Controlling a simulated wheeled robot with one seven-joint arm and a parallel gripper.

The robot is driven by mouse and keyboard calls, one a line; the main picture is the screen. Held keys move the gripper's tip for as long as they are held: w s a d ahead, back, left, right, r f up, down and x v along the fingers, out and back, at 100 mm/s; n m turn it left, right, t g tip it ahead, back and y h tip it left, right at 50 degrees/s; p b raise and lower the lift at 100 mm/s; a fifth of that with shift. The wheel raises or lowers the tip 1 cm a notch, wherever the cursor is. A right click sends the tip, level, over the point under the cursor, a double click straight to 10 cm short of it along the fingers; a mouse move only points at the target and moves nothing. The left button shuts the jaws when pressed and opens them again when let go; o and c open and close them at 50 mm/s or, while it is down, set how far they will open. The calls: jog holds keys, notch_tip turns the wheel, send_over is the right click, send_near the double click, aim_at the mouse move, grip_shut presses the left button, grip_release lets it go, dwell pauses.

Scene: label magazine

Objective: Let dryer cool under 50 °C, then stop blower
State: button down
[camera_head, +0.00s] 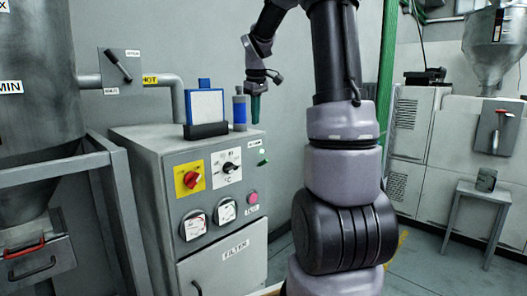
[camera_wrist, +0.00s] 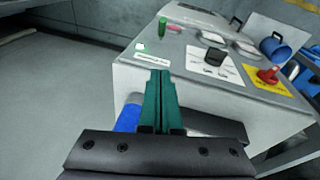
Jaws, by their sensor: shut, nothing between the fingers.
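The grey dryer cabinet (camera_head: 150,158) stands left of my arm. Its front has a red rotary switch (camera_head: 190,179) on a yellow plate and a black knob (camera_head: 228,169) on a white plate. Below are two round gauges, left (camera_head: 194,226) and right (camera_head: 225,212), their readings too small to tell. A pink button (camera_head: 253,197) is right of them. A small green part (camera_head: 263,153) is near the upper right edge. My gripper (camera_head: 255,115) is shut and empty, pointing down near that corner. In the wrist view its green fingers (camera_wrist: 160,95) lie before the panel, whose red switch (camera_wrist: 268,75) is at right.
A blue cylinder (camera_head: 239,112) stands on the cabinet top just left of my gripper, close to it. A blue-framed filter block (camera_head: 205,105) is further left. A door labelled FILTER (camera_head: 225,265) is below the gauges. A pipe marked HOT (camera_head: 150,79) runs behind.

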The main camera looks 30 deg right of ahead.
aim_at(255, 142)
dwell(0.3)
jog(key=x, duration=1)
jog(key=shift+s+d+f, duration=0.25)
jog(key=shift+f, duration=0.25)
jog(key=shift+s+d+f, duration=0.25)
jog(key=shift+s+f, duration=0.05)
jog(key=shift+f, duration=0.15)
jog(key=shift+s+d+f, duration=0.25)
jog(key=shift+s+f, duration=0.05)
jog(key=shift+f, duration=0.35)
jog(key=shift+s+f+t, duration=0.1)
jog(key=shift+s+t, duration=0.05)
jog(key=shift+t, duration=0.25)
